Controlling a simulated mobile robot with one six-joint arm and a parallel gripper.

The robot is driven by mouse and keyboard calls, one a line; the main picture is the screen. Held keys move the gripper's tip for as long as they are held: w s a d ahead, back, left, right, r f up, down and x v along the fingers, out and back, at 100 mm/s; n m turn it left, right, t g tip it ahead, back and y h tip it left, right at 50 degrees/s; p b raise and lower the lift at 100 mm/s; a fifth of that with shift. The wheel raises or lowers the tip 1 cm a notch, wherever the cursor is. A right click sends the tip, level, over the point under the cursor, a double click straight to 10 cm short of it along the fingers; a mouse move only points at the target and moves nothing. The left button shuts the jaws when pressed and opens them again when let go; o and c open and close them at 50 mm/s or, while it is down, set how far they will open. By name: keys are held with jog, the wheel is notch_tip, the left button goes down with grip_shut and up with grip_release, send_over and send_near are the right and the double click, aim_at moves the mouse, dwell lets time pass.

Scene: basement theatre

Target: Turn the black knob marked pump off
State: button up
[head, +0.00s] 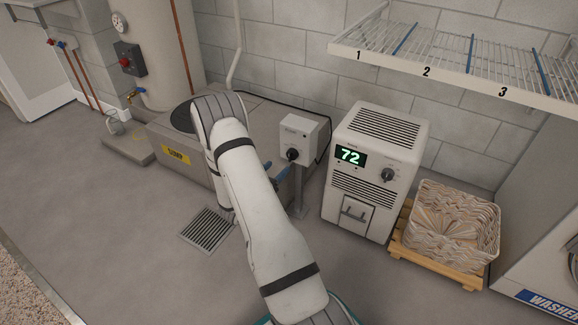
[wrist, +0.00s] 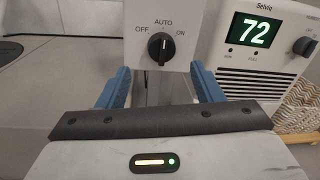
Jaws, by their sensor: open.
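A black knob (head: 292,154) sits on the front of a pale grey control box (head: 300,130) on a post beside the sump. In the wrist view the knob (wrist: 161,47) shows below the labels OFF at left, AUTO at top and ON at right. Its light pointer line stands near upright, toward AUTO. No pump marking is readable in these views. My gripper (wrist: 160,85) is open, with its blue fingers apart below and on either side of the knob, and nothing between them. In the head view my arm hides most of the gripper.
A white dehumidifier (head: 372,170) reading 72, with its own black knob (head: 388,175), stands right of the box. A wicker basket (head: 450,228) on a wooden pallet is farther right. A wire shelf (head: 460,60) hangs above. A floor grate (head: 208,230) lies left of my arm.

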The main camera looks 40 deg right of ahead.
aim_at(289, 157)
jog(key=b+x, duration=0.1)
jog(key=x, duration=0.2)
jog(key=b+x, duration=0.1)
jog(key=x, duration=0.3)
jog(key=shift+f+b, duration=0.25)
jog(key=shift+b, duration=0.1)
jog(key=shift+w+d+r, duration=0.15)
jog(key=shift+d, duration=0.15)
jog(key=shift+c, duration=0.2)
